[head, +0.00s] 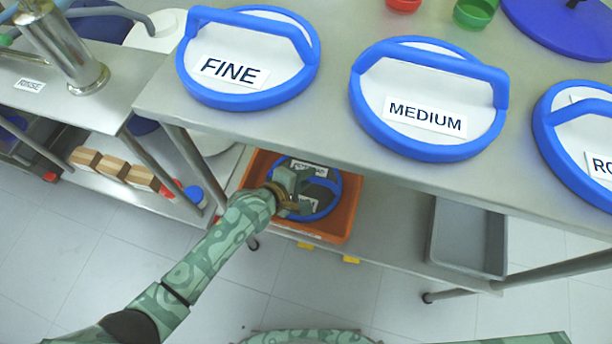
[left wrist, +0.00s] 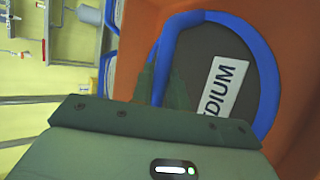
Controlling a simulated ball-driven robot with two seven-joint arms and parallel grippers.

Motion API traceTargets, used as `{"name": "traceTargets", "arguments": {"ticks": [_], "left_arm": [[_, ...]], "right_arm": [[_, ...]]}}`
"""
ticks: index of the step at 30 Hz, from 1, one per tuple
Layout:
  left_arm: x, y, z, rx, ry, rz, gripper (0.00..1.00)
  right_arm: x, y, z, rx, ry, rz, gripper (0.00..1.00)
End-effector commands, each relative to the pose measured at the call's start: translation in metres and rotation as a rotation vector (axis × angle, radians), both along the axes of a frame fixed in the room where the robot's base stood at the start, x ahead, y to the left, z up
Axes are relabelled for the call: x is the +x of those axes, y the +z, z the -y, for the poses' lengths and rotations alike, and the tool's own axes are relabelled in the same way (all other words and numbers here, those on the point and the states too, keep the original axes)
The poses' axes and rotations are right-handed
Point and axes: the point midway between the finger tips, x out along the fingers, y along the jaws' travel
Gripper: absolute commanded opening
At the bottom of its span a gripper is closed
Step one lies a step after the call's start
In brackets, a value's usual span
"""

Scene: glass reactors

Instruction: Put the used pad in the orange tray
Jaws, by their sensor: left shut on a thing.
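The used pad (head: 336,192) is a dark grey disc with a blue rim, a blue handle and a white label. It is inside the orange tray (head: 350,212) on the lower shelf. In the left wrist view the used pad (left wrist: 200,78) shows a label ending in "DIUM", with the orange tray wall (left wrist: 297,140) around it. My left gripper (head: 293,192) reaches into the tray and is shut on the pad's blue handle. Whether the pad rests on the tray floor I cannot tell. My right gripper is not in view.
Above the tray, the steel table (head: 335,125) carries white-faced pads marked FINE (head: 245,65) and MEDIUM (head: 430,100), and one partly cut off. A grey tray (head: 468,235) sits right on the lower shelf. Wooden blocks (head: 112,168) and table legs stand left.

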Motion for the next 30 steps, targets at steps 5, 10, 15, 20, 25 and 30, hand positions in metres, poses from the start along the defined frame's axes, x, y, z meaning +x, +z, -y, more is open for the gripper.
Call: {"name": "traceTargets", "arguments": {"ticks": [5, 10, 15, 20, 25, 30], "left_arm": [[0.000, -0.002, 0.000, 0.000, 0.000, 0.000, 0.30], [0.000, -0.002, 0.000, -0.001, 0.001, -0.001, 0.38], [0.000, 0.001, 0.000, 0.000, 0.000, 0.000, 0.38], [-0.016, 0.021, -0.017, 0.002, 0.000, 0.005, 0.38], [-0.042, 0.044, -0.041, 0.001, 0.000, 0.006, 0.38], [-0.063, 0.057, -0.061, 0.001, 0.000, 0.003, 0.38]], "right_arm": [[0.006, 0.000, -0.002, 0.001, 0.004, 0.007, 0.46], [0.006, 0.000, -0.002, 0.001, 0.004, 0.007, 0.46], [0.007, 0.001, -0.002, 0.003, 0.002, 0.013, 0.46], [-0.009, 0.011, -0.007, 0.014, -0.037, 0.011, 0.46], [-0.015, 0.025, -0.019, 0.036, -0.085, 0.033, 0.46], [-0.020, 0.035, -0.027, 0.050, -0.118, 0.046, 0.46]]}}
